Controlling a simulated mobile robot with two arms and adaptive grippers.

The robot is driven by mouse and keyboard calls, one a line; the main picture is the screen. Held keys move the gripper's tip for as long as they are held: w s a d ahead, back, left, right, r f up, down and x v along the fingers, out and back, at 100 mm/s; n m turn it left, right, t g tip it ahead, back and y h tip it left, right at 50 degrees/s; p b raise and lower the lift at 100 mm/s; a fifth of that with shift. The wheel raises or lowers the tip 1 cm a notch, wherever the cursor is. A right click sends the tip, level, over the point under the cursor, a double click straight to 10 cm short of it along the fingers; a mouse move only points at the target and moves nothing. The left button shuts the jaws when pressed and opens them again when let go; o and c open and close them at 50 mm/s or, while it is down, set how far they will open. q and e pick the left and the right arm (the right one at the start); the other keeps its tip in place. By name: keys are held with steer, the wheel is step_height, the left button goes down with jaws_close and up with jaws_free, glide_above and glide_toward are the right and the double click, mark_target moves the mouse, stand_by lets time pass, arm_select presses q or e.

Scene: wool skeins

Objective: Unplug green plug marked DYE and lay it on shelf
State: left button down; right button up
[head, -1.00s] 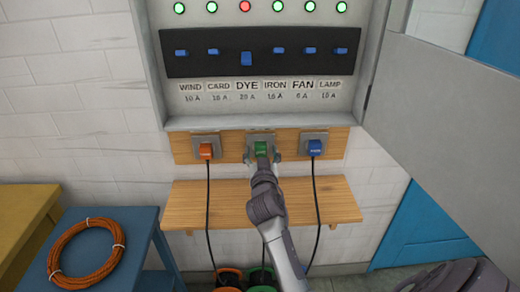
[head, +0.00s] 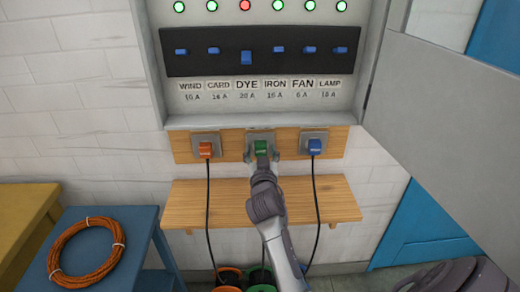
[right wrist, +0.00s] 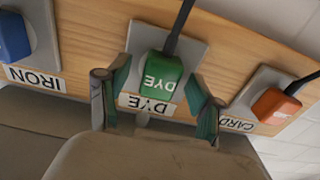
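The green plug (head: 261,146) sits in the middle socket of the wooden strip under the switch panel. In the right wrist view the plug (right wrist: 162,80) reads DYE upside down, as does the label by its socket, and its black cord runs up in that picture. My right gripper (head: 262,156) is at the plug. In the right wrist view its fingers (right wrist: 157,78) stand on either side of the plug, with gaps visible on both sides. The wooden shelf (head: 225,205) below the sockets is bare. My left gripper is out of view.
An orange plug (head: 206,151) and a blue plug (head: 314,147) sit in neighbouring sockets, their black cords hanging past the shelf. The DYE switch (head: 246,58) is lower than the others, under a red light. A grey door (head: 450,130) stands open at right.

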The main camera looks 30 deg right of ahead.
jaws_close()
steer(key=shift+s+a, duration=0.1)
